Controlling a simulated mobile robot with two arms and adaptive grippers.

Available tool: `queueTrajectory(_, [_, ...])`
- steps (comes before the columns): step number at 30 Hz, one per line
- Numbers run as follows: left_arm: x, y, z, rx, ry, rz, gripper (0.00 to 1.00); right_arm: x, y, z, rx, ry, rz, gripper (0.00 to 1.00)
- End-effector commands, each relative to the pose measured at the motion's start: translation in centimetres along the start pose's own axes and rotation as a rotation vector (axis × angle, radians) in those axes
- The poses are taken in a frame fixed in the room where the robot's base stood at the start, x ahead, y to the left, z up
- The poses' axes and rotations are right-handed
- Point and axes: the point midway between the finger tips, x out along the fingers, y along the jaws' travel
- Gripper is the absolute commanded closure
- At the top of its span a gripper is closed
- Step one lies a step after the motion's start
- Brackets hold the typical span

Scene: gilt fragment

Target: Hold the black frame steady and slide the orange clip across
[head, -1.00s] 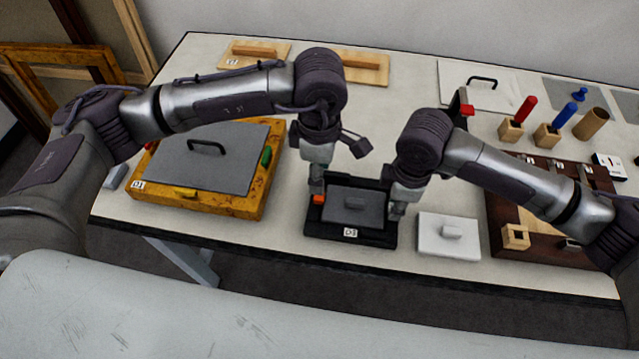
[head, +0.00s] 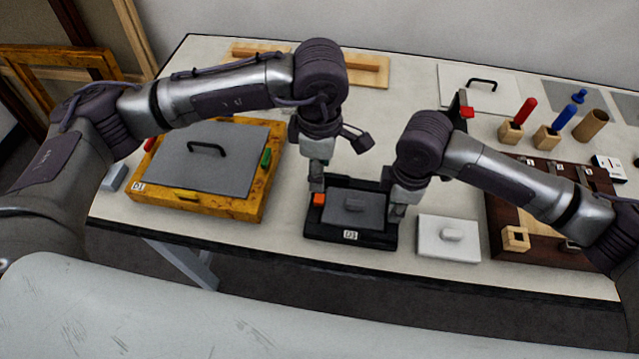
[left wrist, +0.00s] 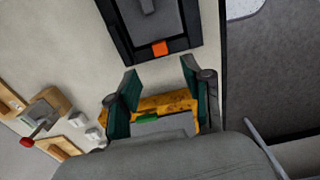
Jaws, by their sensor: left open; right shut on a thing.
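The black frame (head: 325,232) lies on the table with a grey panel (head: 352,208) in it. The orange clip (head: 319,199) sits on the frame's left side; it also shows in the left wrist view (left wrist: 160,48). My left gripper (head: 317,186) is just behind the clip in the head view. In the left wrist view its fingers (left wrist: 160,72) are spread, empty and apart from the clip. My right gripper (head: 397,208) is shut on the black frame at its right side; its fingertips are partly hidden.
A white block with a knob (head: 448,238) lies close on the right, beside a dark brown tray (head: 497,225). Wooden holders with red and blue pegs (head: 525,110) stand at back right.

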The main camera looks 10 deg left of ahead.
Motion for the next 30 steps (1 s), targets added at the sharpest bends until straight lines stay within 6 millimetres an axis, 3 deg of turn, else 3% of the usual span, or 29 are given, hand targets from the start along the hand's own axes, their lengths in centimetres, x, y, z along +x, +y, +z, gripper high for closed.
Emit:
queueTrajectory(6, [4.7,-0.1,-0.1,-0.002,0.001,-0.004,0.50,0.0,0.0,0.0,0.000,0.001,0.001,1.00])
queueTrajectory(13, [8.1,0.0,0.0,-0.001,0.000,-0.002,0.50,0.0,0.0,0.0,0.000,0.001,0.001,1.00])
queueTrajectory(26, [9.2,0.0,0.0,-0.001,0.000,0.000,0.50,0.0,0.0,0.0,0.000,0.001,0.001,1.00])
queueTrajectory(30, [9.2,0.0,0.0,-0.001,0.000,0.000,0.70,0.0,0.0,0.0,0.000,0.001,0.001,1.00])
